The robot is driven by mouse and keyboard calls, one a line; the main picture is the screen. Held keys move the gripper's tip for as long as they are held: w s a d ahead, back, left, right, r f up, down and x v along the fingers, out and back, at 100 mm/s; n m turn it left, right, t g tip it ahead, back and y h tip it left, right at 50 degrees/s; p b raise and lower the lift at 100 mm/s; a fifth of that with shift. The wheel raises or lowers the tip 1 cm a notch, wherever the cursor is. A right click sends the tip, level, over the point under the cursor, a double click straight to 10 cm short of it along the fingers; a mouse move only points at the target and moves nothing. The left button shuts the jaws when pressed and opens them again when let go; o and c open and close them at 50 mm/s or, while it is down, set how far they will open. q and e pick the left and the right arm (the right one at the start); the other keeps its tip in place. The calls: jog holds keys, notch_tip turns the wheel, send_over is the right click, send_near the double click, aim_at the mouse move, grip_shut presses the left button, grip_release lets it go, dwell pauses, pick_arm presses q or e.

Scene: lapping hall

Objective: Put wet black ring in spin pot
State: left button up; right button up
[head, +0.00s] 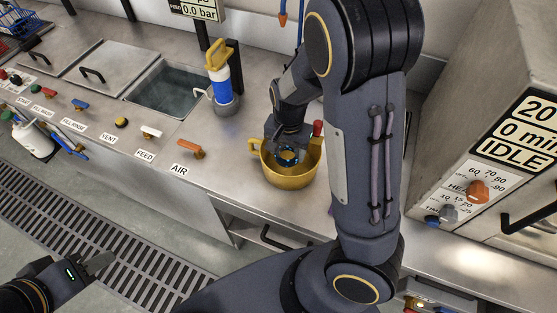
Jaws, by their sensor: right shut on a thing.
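The spin pot (291,182) is a yellow, brass-coloured pot with a side handle, standing on the steel counter near its front edge. My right gripper (287,152) points down into the pot's mouth. It is shut on a small dark ring (288,161) with a bluish sheen, seen inside the pot's rim. The fingers partly hide the ring, and I cannot tell whether it touches the pot floor. My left gripper (98,265) is at the lower left, above the floor grating and away from the counter; its finger gap is unclear.
A blue-and-white cylinder with a yellow handle (220,82) stands left of the pot. Labelled valve levers line the front, including the orange AIR lever (191,149). A control cabinet reading IDLE (519,141) stands right.

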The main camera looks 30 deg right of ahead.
notch_tip(320, 180, down, 8)
jog(key=shift+s+d+f+b, duration=0.1)
jog(key=shift+s+b, duration=0.05)
jog(key=shift+b, duration=0.2)
jog(key=shift+f, duration=0.2)
jog(key=shift+f, duration=0.25)
jog(key=o, duration=1)
jog(key=shift+r, duration=0.1)
